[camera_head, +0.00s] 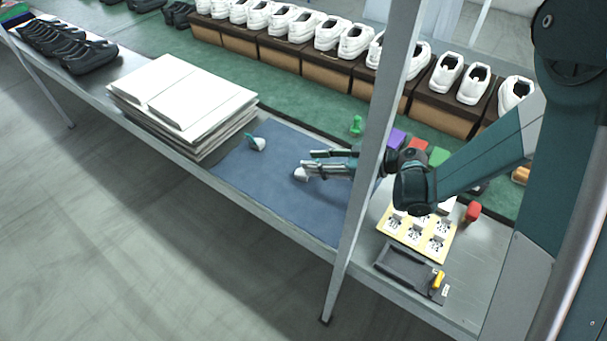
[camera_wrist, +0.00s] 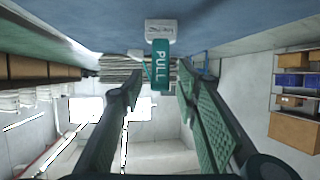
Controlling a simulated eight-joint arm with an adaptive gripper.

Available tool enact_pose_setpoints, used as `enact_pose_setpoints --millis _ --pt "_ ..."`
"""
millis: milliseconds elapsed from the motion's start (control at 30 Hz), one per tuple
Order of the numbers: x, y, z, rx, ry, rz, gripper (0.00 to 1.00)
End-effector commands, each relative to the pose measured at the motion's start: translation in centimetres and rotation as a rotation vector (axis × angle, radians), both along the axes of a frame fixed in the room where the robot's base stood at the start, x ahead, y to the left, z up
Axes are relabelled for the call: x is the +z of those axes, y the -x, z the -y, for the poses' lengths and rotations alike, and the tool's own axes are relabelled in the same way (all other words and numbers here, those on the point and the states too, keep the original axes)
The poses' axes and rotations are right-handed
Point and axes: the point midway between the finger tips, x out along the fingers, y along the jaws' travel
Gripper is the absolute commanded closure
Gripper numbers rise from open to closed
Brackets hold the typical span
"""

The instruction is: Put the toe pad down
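A white toe pad (camera_head: 300,174) is at the blue mat (camera_head: 285,205), right at my fingertips. In the wrist view, which is upside down, the white pad (camera_wrist: 161,30) shows against the mat with its teal PULL tab (camera_wrist: 161,65) standing away from it. My gripper (camera_head: 308,162) points left, low over the mat. Its two fingers (camera_wrist: 158,82) are apart, on either side of the tab, with a clear gap on the left. A small gap under the pad cannot be ruled out. A second white pad with a green tab (camera_head: 258,143) lies farther left on the mat.
A stack of pale boards (camera_head: 185,95) stands at the mat's left edge. A yellow tray of white parts (camera_head: 418,232) and a dark fixture (camera_head: 408,270) are at right. A post (camera_head: 375,140) crosses the view. White shoes on boxes (camera_head: 330,38) line the back. The mat's front is clear.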

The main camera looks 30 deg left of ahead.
Motion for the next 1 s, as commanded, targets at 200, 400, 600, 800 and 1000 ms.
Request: enact_pose_setpoints --millis 200,400,600,800,1000 --pt "0.02 -0.01 0.0 -0.001 0.0 0.0 0.68" --pt "0.03 0.0 0.01 -0.001 0.0 0.0 0.68" --pt "0.03 0.0 0.02 -0.001 0.0 0.0 0.8" --pt "0.03 -0.01 0.02 -0.001 0.0 0.0 0.98" --pt "0.03 -0.02 0.03 -0.001 0.0 0.0 1.0"
